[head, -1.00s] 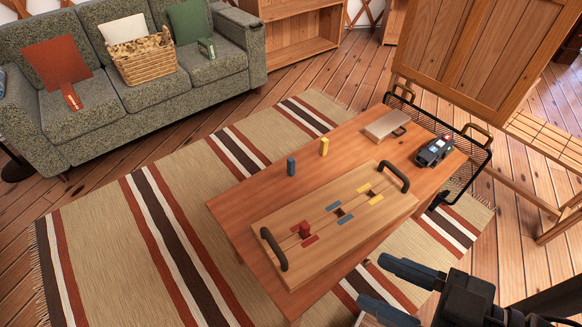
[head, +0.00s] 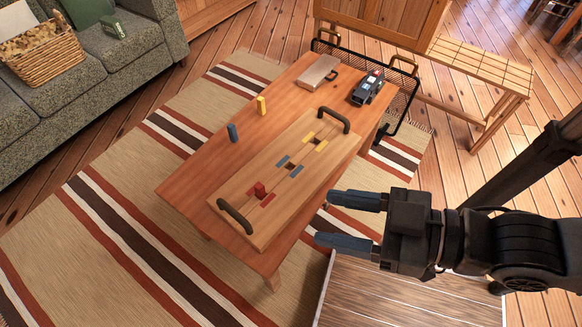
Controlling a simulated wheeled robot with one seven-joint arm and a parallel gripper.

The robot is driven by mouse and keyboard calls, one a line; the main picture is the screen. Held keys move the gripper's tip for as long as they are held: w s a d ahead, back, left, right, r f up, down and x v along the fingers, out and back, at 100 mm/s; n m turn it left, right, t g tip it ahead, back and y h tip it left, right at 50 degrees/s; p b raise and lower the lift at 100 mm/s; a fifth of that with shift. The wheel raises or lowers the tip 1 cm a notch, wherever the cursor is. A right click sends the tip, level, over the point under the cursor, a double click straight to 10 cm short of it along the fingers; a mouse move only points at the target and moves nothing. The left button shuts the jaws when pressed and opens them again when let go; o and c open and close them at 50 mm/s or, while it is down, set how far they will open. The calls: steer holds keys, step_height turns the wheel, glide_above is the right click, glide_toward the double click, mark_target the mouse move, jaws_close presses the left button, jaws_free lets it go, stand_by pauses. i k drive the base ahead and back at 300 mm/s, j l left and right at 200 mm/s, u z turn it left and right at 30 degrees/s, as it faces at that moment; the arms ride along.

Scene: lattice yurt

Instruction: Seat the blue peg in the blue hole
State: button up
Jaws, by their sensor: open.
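The blue peg (head: 233,132) stands upright on the wooden table, off the far-left long side of the peg board. The peg board (head: 241,191) lies on the table and has a dark handle at each end. The blue hole (head: 290,167) is the square opening in the middle of the board, between two blue marks, and looks empty. My gripper (head: 337,220) is open and empty, to the right of the board's near end and apart from it. The blue peg is well away from it, across the board.
A red peg (head: 259,189) sits between red marks on the board. A yellow peg (head: 262,105) stands on the table (head: 190,184); the yellow-marked hole (head: 316,139) looks empty. A box (head: 318,72), a black device (head: 367,87) and a wire rack (head: 402,85) are at the far end.

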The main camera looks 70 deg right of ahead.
mark_target(292, 169)
steer(key=i+l, duration=0.1)
steer(key=l, duration=0.35)
steer(key=i+l+u, duration=0.1)
steer(key=l, duration=0.4)
steer(key=i+l, duration=0.1)
steer(key=l, duration=0.35)
steer(key=i+l, duration=0.1)
steer(key=l, duration=0.4)
steer(key=i+l+u, duration=0.1)
steer(key=l, duration=0.4)
